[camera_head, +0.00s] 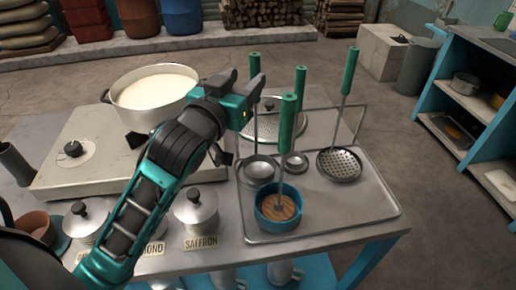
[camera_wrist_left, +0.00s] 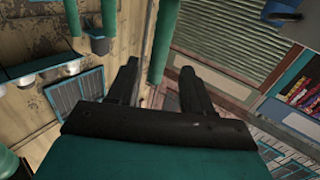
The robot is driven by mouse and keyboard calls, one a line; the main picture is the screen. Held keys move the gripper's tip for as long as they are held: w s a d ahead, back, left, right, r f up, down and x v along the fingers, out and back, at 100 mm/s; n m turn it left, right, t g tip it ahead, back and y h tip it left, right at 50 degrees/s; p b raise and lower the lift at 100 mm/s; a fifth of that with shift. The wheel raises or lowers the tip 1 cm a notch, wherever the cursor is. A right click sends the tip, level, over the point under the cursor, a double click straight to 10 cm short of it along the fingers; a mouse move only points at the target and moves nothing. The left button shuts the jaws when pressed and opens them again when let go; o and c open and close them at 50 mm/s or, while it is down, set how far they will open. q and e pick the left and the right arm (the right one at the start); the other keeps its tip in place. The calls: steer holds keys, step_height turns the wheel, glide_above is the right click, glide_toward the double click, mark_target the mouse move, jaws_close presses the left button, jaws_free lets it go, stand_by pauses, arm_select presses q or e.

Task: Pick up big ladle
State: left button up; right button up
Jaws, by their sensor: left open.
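The big ladle (camera_head: 259,169) stands upright at the left of the steel tray (camera_head: 355,222). Its round metal bowl is at the tray, and its green handle (camera_head: 254,63) rises behind my left gripper. My left gripper (camera_head: 248,83) is open, with its fingers near that handle. In the left wrist view a green handle (camera_wrist_left: 163,42) shows between and beyond the open fingertips (camera_wrist_left: 160,75); I cannot tell if it touches either. Part of the ladle's shaft is hidden by the gripper. My right gripper is not in view.
A smaller ladle (camera_head: 294,162), a perforated skimmer (camera_head: 340,164) and a green-handled tool (camera_head: 288,118) over a blue bowl (camera_head: 270,222) stand close by. A milk pot (camera_head: 150,118) is on the stove at left. Lidded jars (camera_head: 196,210) stand at the front.

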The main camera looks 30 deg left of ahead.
mark_target(253, 75)
arm_select(q)
steer(key=w, duration=0.5)
steer(key=shift+f, duration=0.2)
steer(key=shift+c, duration=0.2)
jaws_close()
